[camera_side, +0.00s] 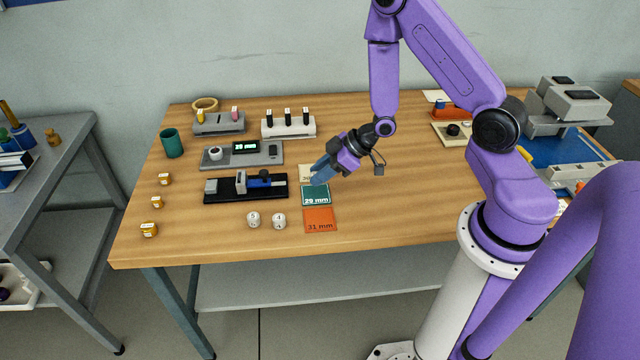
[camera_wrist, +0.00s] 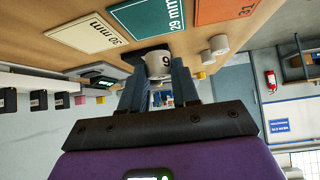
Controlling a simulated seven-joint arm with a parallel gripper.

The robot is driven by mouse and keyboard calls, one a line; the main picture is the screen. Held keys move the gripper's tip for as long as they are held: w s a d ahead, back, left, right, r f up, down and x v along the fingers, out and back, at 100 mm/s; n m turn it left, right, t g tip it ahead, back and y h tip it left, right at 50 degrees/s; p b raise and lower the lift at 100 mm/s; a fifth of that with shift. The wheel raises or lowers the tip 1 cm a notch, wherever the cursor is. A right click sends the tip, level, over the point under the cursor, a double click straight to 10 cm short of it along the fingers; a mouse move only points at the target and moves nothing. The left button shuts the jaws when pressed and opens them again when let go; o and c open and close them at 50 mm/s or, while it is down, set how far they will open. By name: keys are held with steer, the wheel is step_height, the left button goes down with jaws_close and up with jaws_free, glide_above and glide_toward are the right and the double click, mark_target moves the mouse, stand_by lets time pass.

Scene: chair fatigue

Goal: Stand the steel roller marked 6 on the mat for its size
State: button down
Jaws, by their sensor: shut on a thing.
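My gripper (camera_side: 318,174) is shut on a pale steel roller (camera_wrist: 158,63), held between the fingertips in the wrist view. Its digit appears as a 9 in that upside-down view, so it reads 6 turned over. In the side view the fingers hide the roller, and the gripper is tilted at the cream and teal mats. The cream 30 mm mat (camera_side: 305,170) lies farthest back, partly hidden by the gripper. The teal 29 mm mat (camera_side: 315,196) is in the middle, and the orange 31 mm mat (camera_side: 320,220) is nearest the front edge. I cannot tell whether the roller touches anything.
Two pale rollers (camera_side: 253,219) (camera_side: 279,220) stand left of the orange mat. A black measuring fixture (camera_side: 220,194) lies left of the mats, with a grey display gauge (camera_side: 270,158) behind it. Several brass pieces (camera_side: 157,202) stand far left. The table right of the mats is clear.

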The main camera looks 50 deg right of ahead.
steer(key=shift+f, duration=1.95)
steer(key=shift+f, duration=0.15)
steer(key=c, duration=0.8)
jaws_free()
